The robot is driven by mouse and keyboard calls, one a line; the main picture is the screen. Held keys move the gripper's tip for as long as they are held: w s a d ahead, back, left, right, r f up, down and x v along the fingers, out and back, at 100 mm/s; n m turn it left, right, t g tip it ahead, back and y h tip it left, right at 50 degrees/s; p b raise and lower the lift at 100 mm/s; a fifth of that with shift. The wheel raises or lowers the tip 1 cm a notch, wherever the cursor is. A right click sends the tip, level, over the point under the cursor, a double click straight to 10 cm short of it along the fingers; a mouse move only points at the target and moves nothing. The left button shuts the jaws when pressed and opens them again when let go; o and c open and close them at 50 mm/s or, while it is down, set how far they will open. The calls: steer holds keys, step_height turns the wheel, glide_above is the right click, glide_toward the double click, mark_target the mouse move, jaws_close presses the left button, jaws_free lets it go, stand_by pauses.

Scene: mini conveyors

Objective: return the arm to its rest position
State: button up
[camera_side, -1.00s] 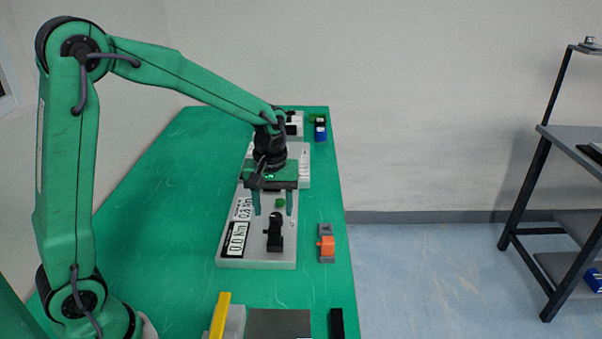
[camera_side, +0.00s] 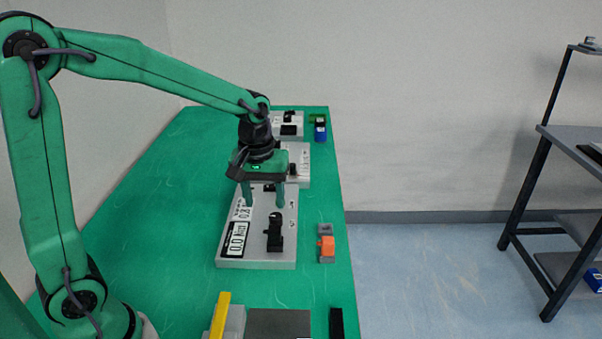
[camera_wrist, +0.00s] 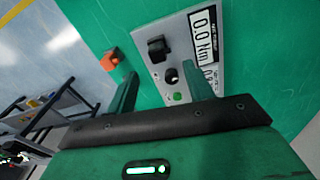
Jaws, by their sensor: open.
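My gripper (camera_side: 262,195) is open and empty, with its two green fingers pointing down and apart. In the side view it hangs above the far part of a grey station (camera_side: 258,260) with a 0.0 Nm display (camera_side: 236,240) and a black fixture (camera_side: 274,235). In the wrist view my fingers (camera_wrist: 160,85) reach towards the same station, whose display (camera_wrist: 203,32), black fixture (camera_wrist: 158,48) and green button (camera_wrist: 177,96) show beyond them. The finger tips hide part of the station's far end in the side view.
An orange switch block (camera_side: 326,246) stands to the station's right. More grey stations (camera_side: 301,165) and a blue item (camera_side: 320,131) lie behind. A yellow bar (camera_side: 221,315), dark plate (camera_side: 279,324) and black block (camera_side: 336,323) are at the front. The green table's left (camera_side: 165,230) is clear.

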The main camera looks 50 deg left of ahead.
steer(key=s+r+m+t, duration=0.2)
steer(key=s+r+m, duration=0.1)
steer(key=s, duration=0.4)
steer(key=s+r+m+t, duration=0.2)
steer(key=s+r+m, duration=0.2)
steer(key=s, duration=0.4)
steer(key=shift+s+d+r+m+t, duration=0.3)
steer(key=shift+r+t, duration=0.1)
steer(key=shift+r, duration=0.15)
